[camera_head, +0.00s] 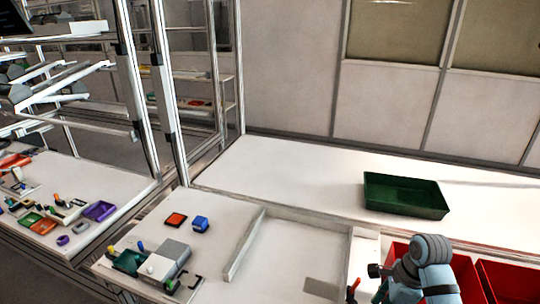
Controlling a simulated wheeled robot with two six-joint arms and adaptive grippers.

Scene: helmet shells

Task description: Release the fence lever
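A red upright handle (353,290) stands at the bottom edge of the view, beside the right end of the white work surface; it looks like a lever, but I cannot tell whether it is the fence lever. A pale straight fence-like bar (245,245) lies across the white surface to its left. My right arm comes in from the bottom right, with a dark part (376,270) close to the right of the red handle. Its fingertips are not clear, and I cannot tell whether it touches the handle. My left gripper is not in view.
A dark green tray (405,208) sits on the rear white table. Red bins (510,282) stand behind and right of my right arm. The rear table's middle is clear.

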